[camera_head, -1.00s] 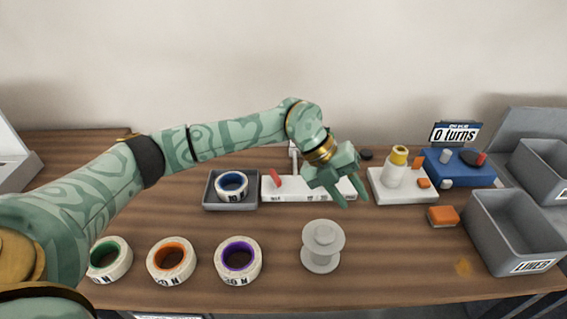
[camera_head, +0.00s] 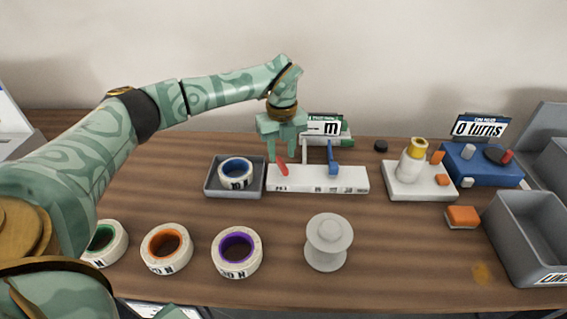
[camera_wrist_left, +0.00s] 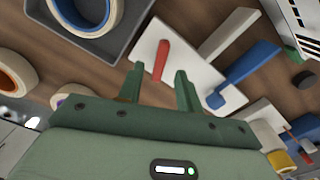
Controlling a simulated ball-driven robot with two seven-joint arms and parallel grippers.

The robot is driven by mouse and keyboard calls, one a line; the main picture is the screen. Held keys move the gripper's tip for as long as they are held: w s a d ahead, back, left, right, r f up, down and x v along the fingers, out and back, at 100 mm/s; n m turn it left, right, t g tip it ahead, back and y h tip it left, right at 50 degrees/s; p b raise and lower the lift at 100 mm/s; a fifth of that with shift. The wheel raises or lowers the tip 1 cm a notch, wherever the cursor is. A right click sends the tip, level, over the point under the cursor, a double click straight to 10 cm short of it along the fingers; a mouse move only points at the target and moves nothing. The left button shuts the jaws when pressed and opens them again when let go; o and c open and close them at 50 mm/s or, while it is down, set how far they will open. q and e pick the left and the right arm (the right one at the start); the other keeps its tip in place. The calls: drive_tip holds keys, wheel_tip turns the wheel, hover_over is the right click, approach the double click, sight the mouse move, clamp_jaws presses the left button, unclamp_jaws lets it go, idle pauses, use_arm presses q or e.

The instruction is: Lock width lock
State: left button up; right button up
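A white width gauge base (camera_head: 318,179) with printed marks lies mid-table. It carries a red lever (camera_head: 281,166), a blue upright piece (camera_head: 333,157) and a pale upright bar. In the left wrist view the red lever (camera_wrist_left: 160,61) lies just beyond my fingertips, in line with the gap between them. My left gripper (camera_head: 287,157) is open and points down over the left end of the base, close to the red lever. Whether a finger touches the lever I cannot tell. My right gripper is not in view.
A grey tray (camera_head: 210,189) with a blue-cored roll (camera_head: 236,173) adjoins the base on the left. Several tape rolls and a grey spool (camera_head: 328,243) stand in front. A white stand with a bottle (camera_head: 411,160), a blue turn counter (camera_head: 483,166) and grey bins are right.

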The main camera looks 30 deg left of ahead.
sight(282, 162)
use_arm(q)
drive_tip(key=shift+f+b, duration=0.3)
drive_tip(key=shift+f, duration=1.5)
drive_tip(key=shift+c, duration=0.2)
clamp_jaws()
drive_tip(key=shift+r+p, duration=0.15)
drive_tip(key=shift+p, duration=0.15)
drive_tip(key=m+p, duration=0.1)
drive_tip(key=p, duration=0.1)
drive_tip(key=m+p, duration=0.2)
drive_tip(key=shift+r+m, duration=0.3)
drive_tip(key=shift+r, duration=0.05)
drive_tip(key=shift+f+m+p, duration=0.15)
drive_tip(key=shift+m+p, duration=0.3)
drive_tip(key=shift+m, duration=0.05)
drive_tip(key=shift+f+m, duration=0.3)
